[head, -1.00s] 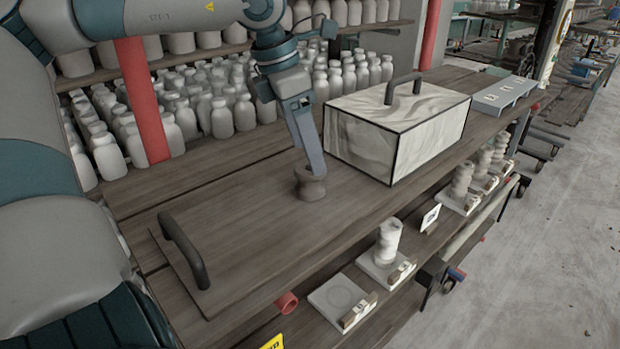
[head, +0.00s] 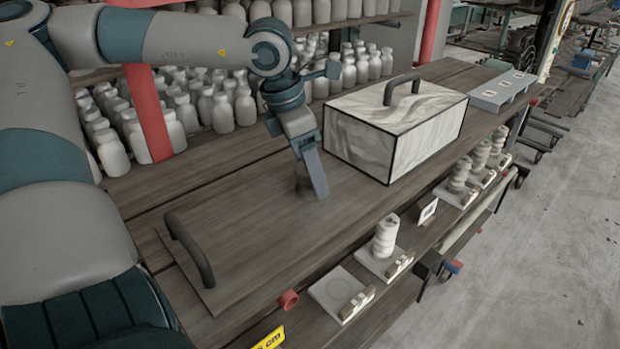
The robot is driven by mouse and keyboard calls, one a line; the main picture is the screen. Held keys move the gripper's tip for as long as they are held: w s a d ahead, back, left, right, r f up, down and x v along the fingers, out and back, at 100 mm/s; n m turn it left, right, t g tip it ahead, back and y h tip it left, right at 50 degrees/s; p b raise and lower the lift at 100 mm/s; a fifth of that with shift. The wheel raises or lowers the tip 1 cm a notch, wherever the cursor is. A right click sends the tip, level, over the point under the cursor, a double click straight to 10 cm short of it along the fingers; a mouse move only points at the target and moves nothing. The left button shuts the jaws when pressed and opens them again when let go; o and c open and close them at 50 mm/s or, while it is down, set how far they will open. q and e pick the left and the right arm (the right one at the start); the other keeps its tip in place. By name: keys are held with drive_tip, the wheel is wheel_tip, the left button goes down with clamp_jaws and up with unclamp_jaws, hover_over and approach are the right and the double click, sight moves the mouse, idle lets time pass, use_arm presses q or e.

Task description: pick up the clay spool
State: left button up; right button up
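A small brown clay spool (head: 301,188) stands on the dark wooden board (head: 250,235), left of the marbled box. My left gripper (head: 320,194) points down right at the spool, and its finger covers the spool's right part. The gripper is seen from the side, so I cannot tell whether its fingers are apart or closed, or whether they touch the spool. My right gripper is not in view.
A marbled box (head: 400,130) with a dark handle stands right of the gripper. A curved dark handle (head: 190,250) rises at the board's left end. Many pale bottles (head: 222,112) crowd behind. Stacked pale pieces (head: 385,236) stand on a lower front shelf.

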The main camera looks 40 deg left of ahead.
use_arm(q)
drive_tip(key=c, duration=1.3)
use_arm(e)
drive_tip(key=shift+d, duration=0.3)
use_arm(q)
drive_tip(key=shift+r, duration=0.1)
drive_tip(key=shift+w+r+b, duration=0.1)
drive_tip(key=shift+r+b, duration=0.6)
drive_tip(key=shift+r, duration=0.05)
wheel_tip(320, 180, up, 2)
drive_tip(key=shift+r+b, duration=0.15)
drive_tip(key=shift+b, duration=0.7)
drive_tip(key=s+d+r+b, duration=0.4)
drive_tip(key=d+r, duration=0.3)
drive_tip(key=d, duration=0.4)
drive_tip(key=shift+s+b, duration=0.2)
drive_tip(key=shift+b, duration=0.4)
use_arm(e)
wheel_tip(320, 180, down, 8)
